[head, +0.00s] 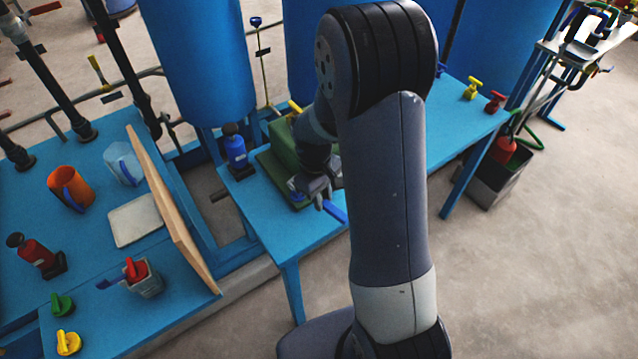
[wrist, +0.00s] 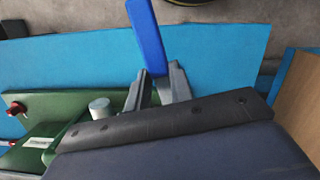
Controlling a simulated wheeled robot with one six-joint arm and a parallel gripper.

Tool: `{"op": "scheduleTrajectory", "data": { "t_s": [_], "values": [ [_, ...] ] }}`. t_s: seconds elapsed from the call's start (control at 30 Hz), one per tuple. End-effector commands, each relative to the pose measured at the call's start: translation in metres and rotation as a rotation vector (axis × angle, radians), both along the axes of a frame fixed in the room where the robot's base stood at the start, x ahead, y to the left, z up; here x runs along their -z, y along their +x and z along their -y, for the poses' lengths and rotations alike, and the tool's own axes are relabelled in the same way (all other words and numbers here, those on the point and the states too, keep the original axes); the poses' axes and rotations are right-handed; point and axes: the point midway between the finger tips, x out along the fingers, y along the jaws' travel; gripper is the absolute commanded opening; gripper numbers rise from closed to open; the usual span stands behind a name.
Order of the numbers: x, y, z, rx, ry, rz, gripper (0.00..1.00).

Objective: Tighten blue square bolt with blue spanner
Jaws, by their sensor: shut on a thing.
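The blue spanner (head: 335,212) is in my gripper (head: 322,192) over the blue bench. In the wrist view the spanner (wrist: 148,38) sticks out between the two grey fingers (wrist: 158,86), which are shut on it. Its other end is hidden by the gripper. The green equipment (head: 284,146) on its green base stands just behind the gripper. In the wrist view the green equipment (wrist: 50,132) lies left of the fingers, next to a grey cylinder (wrist: 99,107). I cannot make out the blue square bolt in either view.
The blue bench (head: 300,235) has clear room in front of the gripper. A blue bottle (head: 234,148) stands left of the green equipment. A wooden board (head: 170,210) stands on the left table. Yellow (head: 473,88) and red (head: 495,102) valve-like parts lie at the bench's right end.

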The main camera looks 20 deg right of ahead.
Motion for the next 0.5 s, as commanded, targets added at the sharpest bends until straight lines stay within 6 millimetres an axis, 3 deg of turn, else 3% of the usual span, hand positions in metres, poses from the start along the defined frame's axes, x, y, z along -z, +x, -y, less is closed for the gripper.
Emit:
{"op": "scheduleTrajectory", "data": {
  "t_s": [0.03,0.17,0.5],
  "values": [
    [0.018,-0.001,0.001,0.000,-0.004,-0.016,0.00],
    [0.035,-0.002,0.003,-0.001,-0.010,-0.038,0.00],
    [0.038,-0.008,-0.005,0.106,-0.010,-0.046,0.00]
  ]
}}
